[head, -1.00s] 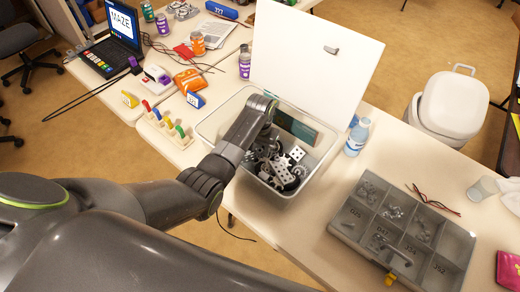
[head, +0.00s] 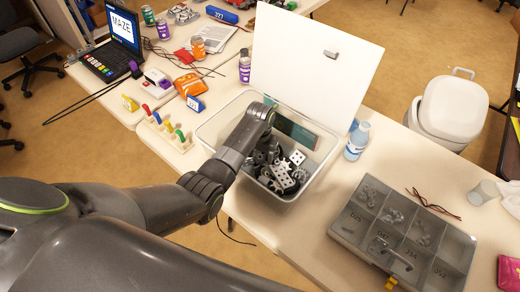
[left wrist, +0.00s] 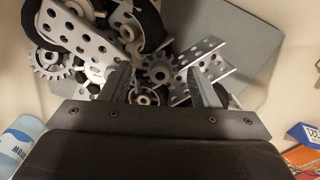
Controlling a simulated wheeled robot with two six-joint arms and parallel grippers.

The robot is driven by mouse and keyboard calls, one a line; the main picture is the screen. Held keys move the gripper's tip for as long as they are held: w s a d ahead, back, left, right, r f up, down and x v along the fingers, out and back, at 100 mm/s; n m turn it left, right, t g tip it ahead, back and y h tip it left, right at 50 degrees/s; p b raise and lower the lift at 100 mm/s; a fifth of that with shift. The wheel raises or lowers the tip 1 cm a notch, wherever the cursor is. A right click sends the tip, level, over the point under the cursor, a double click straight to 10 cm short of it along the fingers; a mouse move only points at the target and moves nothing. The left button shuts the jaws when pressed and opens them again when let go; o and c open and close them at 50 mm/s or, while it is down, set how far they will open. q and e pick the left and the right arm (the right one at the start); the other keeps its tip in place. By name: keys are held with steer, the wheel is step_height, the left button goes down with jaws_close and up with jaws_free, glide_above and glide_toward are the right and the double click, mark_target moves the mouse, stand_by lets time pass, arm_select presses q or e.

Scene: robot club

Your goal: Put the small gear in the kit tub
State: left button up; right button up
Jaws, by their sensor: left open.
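The kit tub (head: 215,130) is a pale open box with its white lid raised behind it. It holds a jumble of perforated metal plates, dark wheels and gears. My left gripper (left wrist: 160,82) is open and points down over these parts inside the tub. One toothed gear (left wrist: 157,68) shows between its fingers, and another gear (left wrist: 48,65) lies left of them. I cannot tell which, if either, is the small gear. In the head view my left wrist hides part of the tub's contents. My right gripper is not in view.
A grey compartment case (head: 345,232) with small parts stands right of the tub. A water bottle (head: 357,140) is close to the tub's right side. The raised lid (head: 310,60) stands behind. Pegged blocks (head: 165,128) are to the left.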

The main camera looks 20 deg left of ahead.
mark_target(260, 157)
arm_select(q)
step_height(260, 157, up, 12)
stand_by(0.5)
stand_by(0.4)
